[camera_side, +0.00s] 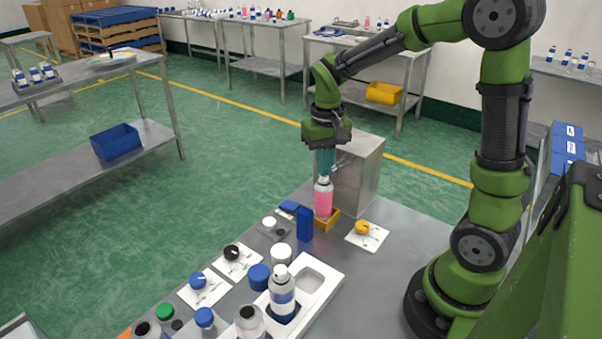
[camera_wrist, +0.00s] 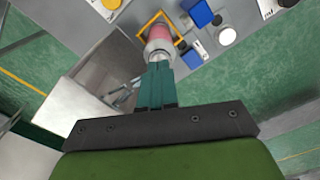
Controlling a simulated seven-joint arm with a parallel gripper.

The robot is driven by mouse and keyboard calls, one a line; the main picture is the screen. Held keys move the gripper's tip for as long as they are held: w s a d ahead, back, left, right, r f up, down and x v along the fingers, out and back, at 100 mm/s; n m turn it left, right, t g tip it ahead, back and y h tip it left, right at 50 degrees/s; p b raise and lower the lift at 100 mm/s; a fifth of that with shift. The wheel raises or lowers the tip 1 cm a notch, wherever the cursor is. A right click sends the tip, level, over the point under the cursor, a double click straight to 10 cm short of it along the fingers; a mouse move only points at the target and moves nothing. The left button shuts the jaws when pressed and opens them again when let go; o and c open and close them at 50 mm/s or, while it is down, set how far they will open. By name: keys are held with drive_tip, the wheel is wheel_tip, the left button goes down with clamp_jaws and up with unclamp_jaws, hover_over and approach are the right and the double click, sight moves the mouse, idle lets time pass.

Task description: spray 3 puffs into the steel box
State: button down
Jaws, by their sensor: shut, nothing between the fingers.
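A pink can with a pale top (camera_side: 323,200) stands upright in a yellow holder (camera_side: 327,222) near the table's far edge. My gripper (camera_side: 323,179) points straight down over the can, fingers shut and empty, its tips at the can's top. I cannot tell whether they press on it. In the wrist view the shut fingers (camera_wrist: 158,64) cover part of the can (camera_wrist: 160,36), and the yellow holder shows around its base. The steel box (camera_side: 362,178) stands just behind and right of the can; it also shows in the wrist view (camera_wrist: 90,65). Its opening is hard to make out.
A blue block (camera_side: 304,224) stands close left of the holder. A white card with a yellow knob (camera_side: 362,229) lies to the right. A white tray (camera_side: 322,280) with bottles, and several caps and cards, fill the front left. The table right of the card is clear.

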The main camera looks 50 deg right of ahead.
idle(0.5)
wheel_tip(320, 180, up, 10)
drive_tip(key=shift+r, duration=0.2)
idle(0.9)
drive_tip(key=s+a+n+t+y, duration=0.2)
drive_tip(key=s+a+t, duration=0.5)
drive_tip(key=s+a, duration=0.3)
drive_tip(key=shift+s+a+f, duration=0.15)
drive_tip(key=shift+s, duration=0.05)
